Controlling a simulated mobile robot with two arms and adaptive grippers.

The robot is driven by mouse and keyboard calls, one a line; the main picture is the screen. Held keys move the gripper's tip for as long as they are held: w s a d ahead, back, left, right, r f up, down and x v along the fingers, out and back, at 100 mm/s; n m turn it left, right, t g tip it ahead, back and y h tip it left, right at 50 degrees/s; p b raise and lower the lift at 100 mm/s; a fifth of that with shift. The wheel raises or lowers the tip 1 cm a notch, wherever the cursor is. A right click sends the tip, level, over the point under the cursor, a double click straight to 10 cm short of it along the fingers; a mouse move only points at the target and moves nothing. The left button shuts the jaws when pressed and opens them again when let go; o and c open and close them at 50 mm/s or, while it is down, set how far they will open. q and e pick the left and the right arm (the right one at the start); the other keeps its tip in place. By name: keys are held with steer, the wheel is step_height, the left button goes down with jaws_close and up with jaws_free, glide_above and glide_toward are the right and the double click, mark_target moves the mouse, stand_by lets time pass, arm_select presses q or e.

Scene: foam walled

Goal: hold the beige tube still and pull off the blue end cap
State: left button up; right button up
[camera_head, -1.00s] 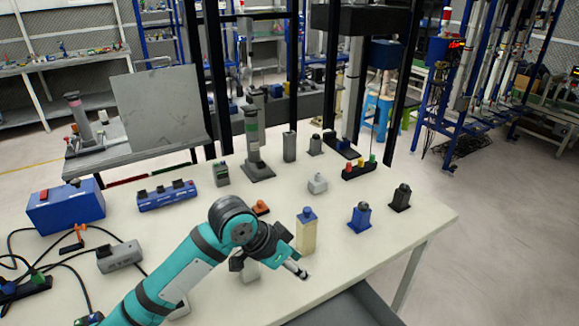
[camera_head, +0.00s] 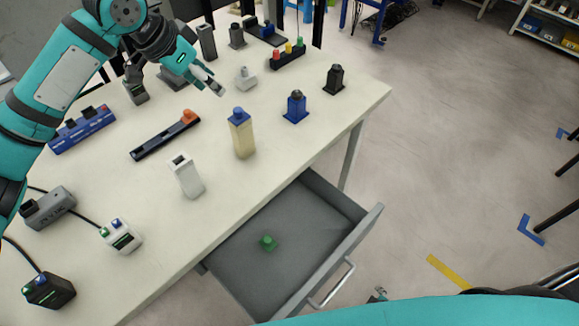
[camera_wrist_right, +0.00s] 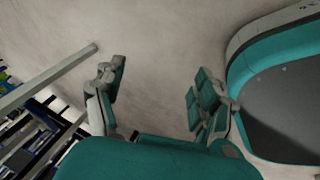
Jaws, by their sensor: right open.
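The beige tube (camera_head: 243,142) stands upright on the table near its front edge. The blue end cap (camera_head: 239,116) sits on its top. My left gripper (camera_head: 212,82) is above the table, up and left of the tube and apart from it. Its fingers overlap in this view, so I cannot tell whether they are open. My right gripper (camera_wrist_right: 156,88) shows in the right wrist view, open and empty, with bare floor behind it. The tube is not in that view.
A white block (camera_head: 186,176) stands left of the tube, a blue one (camera_head: 295,107) right of it. A black rail with an orange piece (camera_head: 165,137) lies behind. An open drawer (camera_head: 325,235) juts out in front, holding a green piece (camera_head: 268,243).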

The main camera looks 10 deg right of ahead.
steer(key=w+d+r+n+t+y, duration=0.2)
steer(key=w+d+r+n+t, duration=0.1)
steer(key=w+r+n, duration=0.65)
steer(key=w+d+r+n+t+y, duration=0.1)
steer(key=w+d+r+n+t, duration=0.15)
steer(key=w+r+n, duration=0.65)
steer(key=w+a+r+n+y, duration=0.4)
steer(key=w+r+n, duration=0.55)
steer(key=r, duration=0.35)
steer(key=w+a+r+n+t+y, duration=0.2)
steer(key=a+r+n+t+y, duration=0.25)
steer(key=a+r, duration=1.6)
steer(key=n, duration=0.2)
glide_toward(247, 137)
steer(key=shift+h, duration=0.45)
steer(key=x, duration=1.2)
steer(key=shift+s+a+r, duration=0.1)
steer(key=shift+s+r, duration=0.05)
steer(key=shift+r, duration=0.1)
